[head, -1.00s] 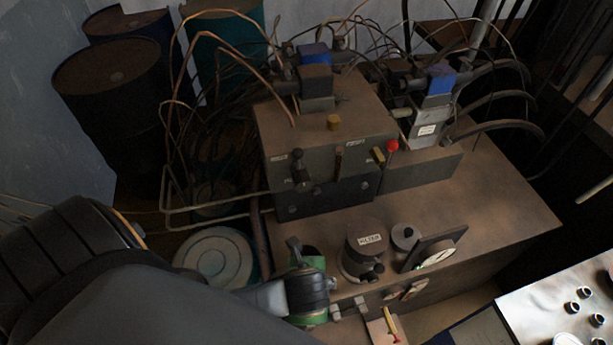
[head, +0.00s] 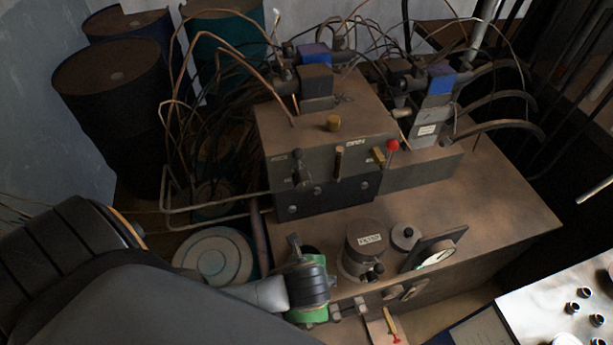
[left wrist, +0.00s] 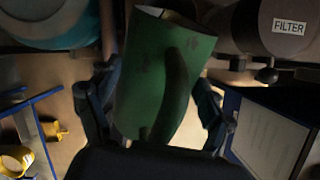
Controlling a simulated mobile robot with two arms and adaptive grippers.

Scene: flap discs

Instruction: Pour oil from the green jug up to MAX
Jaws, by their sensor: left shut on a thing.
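The green jug (left wrist: 165,70) fills the middle of the left wrist view, between the two dark fingers of my left gripper (left wrist: 152,108), which is shut on it. Its rim shows at the top; no oil can be made out. In the head view, my left gripper (head: 307,284) covers most of the jug (head: 312,315), whose green body shows below and to the right. The jug is at the tank's (head: 480,215) front left corner. A small pale plate with a yellow strip and red tip (head: 391,322) is on the tank's front. No MAX mark is readable. My right gripper is out of view.
A lidded round drum (head: 213,255) is at left. A valve block (head: 325,140) with hoses rises behind.

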